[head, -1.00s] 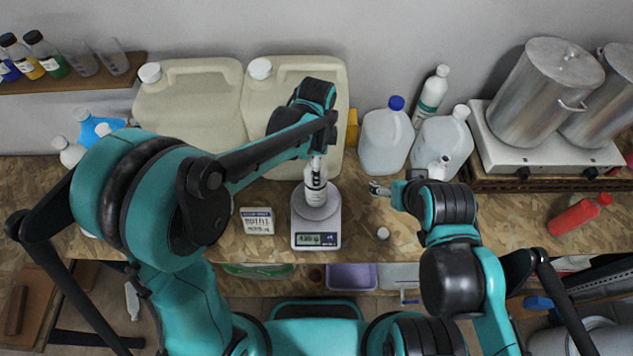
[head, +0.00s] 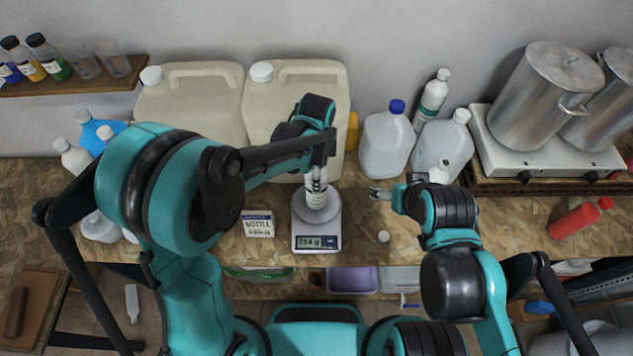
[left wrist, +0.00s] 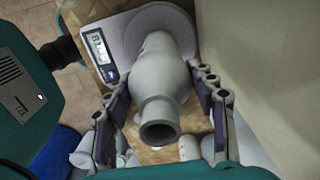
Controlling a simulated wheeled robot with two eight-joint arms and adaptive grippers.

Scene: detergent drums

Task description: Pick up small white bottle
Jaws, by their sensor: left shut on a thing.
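The small white bottle (head: 317,196) stands upright on the round pan of a digital scale (head: 303,227). My left gripper (head: 318,170) is over its upper part and hides much of it in the head view. In the left wrist view the bottle (left wrist: 160,85) shows neck towards the camera, between the two fingers of my left gripper (left wrist: 162,105), which is shut on it. The base of the bottle is on the scale pan. My right gripper (head: 378,193) is over the bench to the right of the scale, its fingers too small to judge.
Two large beige drums (head: 190,105) stand behind the scale. A blue-capped jug (head: 386,142) and other bottles stand behind my right gripper. A small labelled box (head: 258,224) lies left of the scale; a white cap (head: 383,237) lies right. Pots (head: 545,95) stand at right.

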